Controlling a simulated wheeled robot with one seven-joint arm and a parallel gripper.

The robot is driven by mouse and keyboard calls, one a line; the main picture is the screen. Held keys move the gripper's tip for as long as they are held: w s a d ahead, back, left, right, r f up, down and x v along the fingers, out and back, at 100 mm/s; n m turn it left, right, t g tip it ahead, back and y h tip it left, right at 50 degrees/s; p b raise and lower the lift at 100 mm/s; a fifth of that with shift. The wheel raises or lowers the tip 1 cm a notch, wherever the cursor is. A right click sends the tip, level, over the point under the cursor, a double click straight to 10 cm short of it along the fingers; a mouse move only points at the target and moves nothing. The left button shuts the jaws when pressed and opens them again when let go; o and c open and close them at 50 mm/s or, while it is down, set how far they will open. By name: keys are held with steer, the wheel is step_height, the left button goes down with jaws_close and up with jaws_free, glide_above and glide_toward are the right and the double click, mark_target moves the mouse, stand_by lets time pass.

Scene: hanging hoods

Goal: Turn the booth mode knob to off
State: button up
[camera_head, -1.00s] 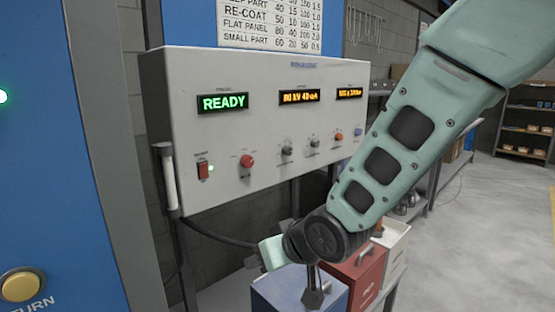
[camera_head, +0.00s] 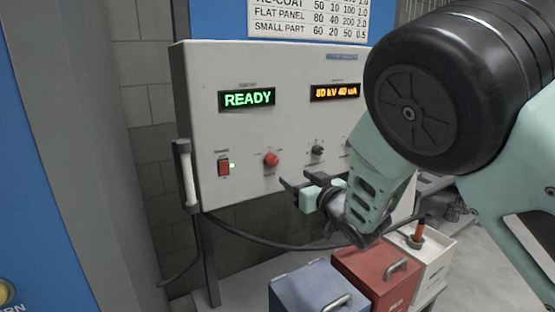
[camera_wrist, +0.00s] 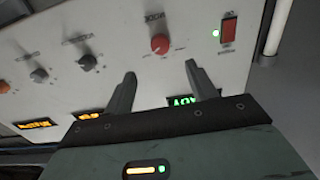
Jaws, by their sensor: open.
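The red knob (camera_head: 271,159) sits on the control panel's face below the green READY display (camera_head: 247,98). In the wrist view the red knob (camera_wrist: 160,43) appears just beyond the gap between the fingertips, clear of both. My gripper (camera_head: 293,184) is open and empty, below and right of the knob in the head view. Its two dark fingers show apart in the wrist view (camera_wrist: 160,72). Which setting the knob points to is unclear.
A red rocker switch (camera_head: 224,167) with a green light is left of the knob; a black knob (camera_head: 317,150) is right. A white rod (camera_head: 187,175) hangs at the panel's left edge. Blue (camera_head: 300,288) and red (camera_head: 372,275) boxes stand below.

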mark_target(273, 163)
steer(key=p+x, duration=0.4)
steer(key=x, duration=0.7)
steer(key=shift+w+a, duration=0.1)
steer(key=shift+a, duration=0.05)
steer(key=c, duration=1)
